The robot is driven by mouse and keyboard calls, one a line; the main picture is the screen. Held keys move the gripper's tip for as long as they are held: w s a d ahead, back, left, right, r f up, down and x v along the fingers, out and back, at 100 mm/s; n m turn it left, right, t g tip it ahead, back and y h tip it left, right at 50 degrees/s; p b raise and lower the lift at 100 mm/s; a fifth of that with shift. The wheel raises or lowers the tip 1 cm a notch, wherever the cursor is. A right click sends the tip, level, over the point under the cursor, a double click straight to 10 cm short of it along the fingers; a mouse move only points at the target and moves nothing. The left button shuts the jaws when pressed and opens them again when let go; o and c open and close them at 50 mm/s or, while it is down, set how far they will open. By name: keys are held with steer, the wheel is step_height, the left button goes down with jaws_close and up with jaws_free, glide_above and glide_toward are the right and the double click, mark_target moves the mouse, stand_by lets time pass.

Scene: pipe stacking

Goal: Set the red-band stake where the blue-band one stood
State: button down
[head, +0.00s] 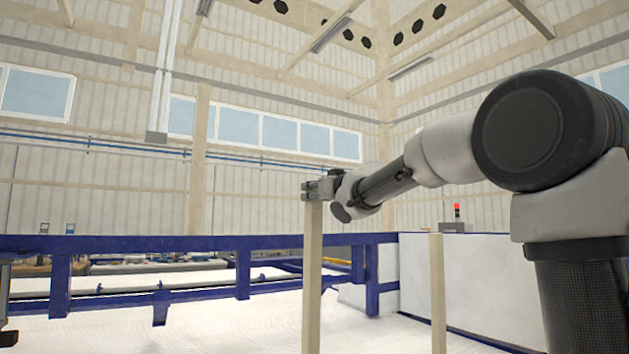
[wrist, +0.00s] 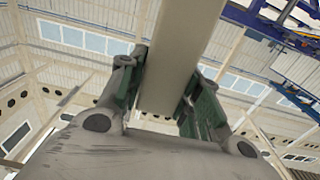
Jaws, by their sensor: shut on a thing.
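My gripper (head: 318,189) is shut on the top of a tall pale stake (head: 312,280) in the head view. This stake stands upright, and its lower end runs out of the picture. In the wrist view the same stake (wrist: 180,60) sits between the two green-padded fingers of the gripper (wrist: 160,95). A second pale stake (head: 438,290) stands upright to the right, apart from the gripper. I see no coloured band on either stake, so I cannot tell which is red-band or blue-band. Their feet are hidden below the frame.
A blue steel frame (head: 200,243) runs across behind the stakes. A white box-like block (head: 480,275) stands behind the second stake, with a small red signal light (head: 457,210) near its top. Pale floor (head: 220,325) shows open at the lower left.

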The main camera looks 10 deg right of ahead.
glide_above(317, 236)
steer(key=w, duration=0.1)
steer(key=shift+w+a+f, duration=0.1)
steer(key=shift+f, duration=1.55)
steer(key=shift+w+a+f, duration=0.1)
steer(key=shift+f, duration=1.55)
steer(key=shift+s+d, duration=0.1)
steer(key=shift+s, duration=0.05)
steer(key=shift+f, duration=0.5)
steer(key=shift+f, duration=1.05)
steer(key=shift+f, duration=1.35)
